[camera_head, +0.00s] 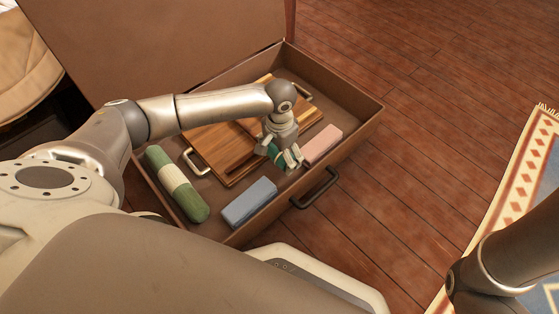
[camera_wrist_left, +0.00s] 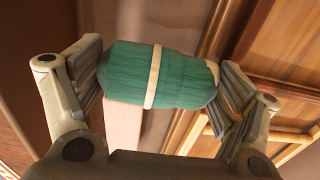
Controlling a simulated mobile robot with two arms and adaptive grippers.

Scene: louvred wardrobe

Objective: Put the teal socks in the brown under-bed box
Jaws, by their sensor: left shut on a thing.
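The teal socks (camera_wrist_left: 180,77) are a rolled bundle with a pale band, held between the two fingers of my left gripper (camera_wrist_left: 165,80). In the head view the left gripper (camera_head: 281,157) is inside the outline of the open brown under-bed box (camera_head: 357,120), near its front wall. Only a little of the teal socks (camera_head: 275,153) shows there between the fingers. I cannot tell whether the socks touch anything below them. My right gripper is out of view; only part of that arm shows at the lower right.
The box holds a wooden board (camera_head: 222,150) with metal handles, a green and cream roll (camera_head: 177,184), a blue block (camera_head: 249,202) and a pink block (camera_head: 323,145). A dark handle (camera_head: 316,188) is on the box's front. A patterned rug (camera_head: 508,185) lies at right on the wooden floor.

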